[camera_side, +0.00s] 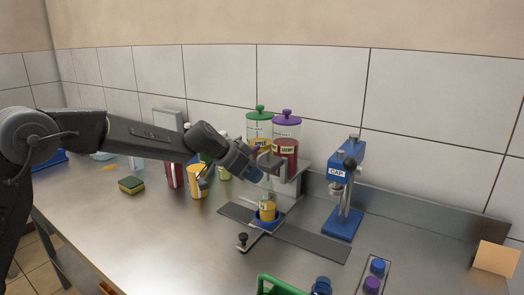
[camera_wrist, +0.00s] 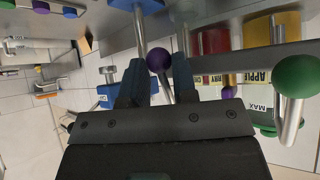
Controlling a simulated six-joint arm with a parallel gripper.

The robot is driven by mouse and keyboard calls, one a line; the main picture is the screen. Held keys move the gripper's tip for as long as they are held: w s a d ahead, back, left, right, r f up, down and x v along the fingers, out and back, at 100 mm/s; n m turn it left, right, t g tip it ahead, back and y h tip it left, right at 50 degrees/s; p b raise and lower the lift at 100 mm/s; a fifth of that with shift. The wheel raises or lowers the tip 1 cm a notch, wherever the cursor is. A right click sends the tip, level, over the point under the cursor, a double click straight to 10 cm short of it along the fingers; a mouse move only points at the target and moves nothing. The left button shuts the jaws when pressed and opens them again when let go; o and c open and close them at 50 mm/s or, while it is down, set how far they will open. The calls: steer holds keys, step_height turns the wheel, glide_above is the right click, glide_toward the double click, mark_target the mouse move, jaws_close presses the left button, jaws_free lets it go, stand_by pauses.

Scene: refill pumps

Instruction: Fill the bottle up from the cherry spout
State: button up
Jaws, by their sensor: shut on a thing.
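The cherry tank (camera_side: 285,150) holds red liquid under a purple lid, beside the apple tank (camera_side: 258,130) with a green lid. In the wrist view, my gripper (camera_wrist: 158,68) has its two fingers around a purple ball knob (camera_wrist: 159,58) on a metal rod, shut on it. A green ball knob (camera_wrist: 298,77) stands apart to the right. In the side view, my gripper (camera_side: 256,172) is in front of the dispenser and partly hides the spouts. The bottle (camera_side: 267,211), showing yellow, stands upright in a blue holder below. Its fill level and exact alignment with the spout are unclear.
A blue cap press (camera_side: 343,222) stands right of the dispenser. Loose caps (camera_side: 377,267) and a green crate (camera_side: 268,280) are in front. A yellow cup (camera_side: 197,183), a red container (camera_side: 173,177) and a sponge (camera_side: 131,186) are left. The front-left counter is clear.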

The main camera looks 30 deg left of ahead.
steer(key=shift+s+f, duration=0.1)
steer(key=shift+f, duration=1.5)
steer(key=shift+f, duration=0.1)
stand_by(2.3)
step_height(320, 180, up, 5)
steer(key=o, duration=0.9)
steer(key=shift+c, duration=0.2)
steer(key=s+r, duration=0.5)
steer(key=r, duration=0.2)
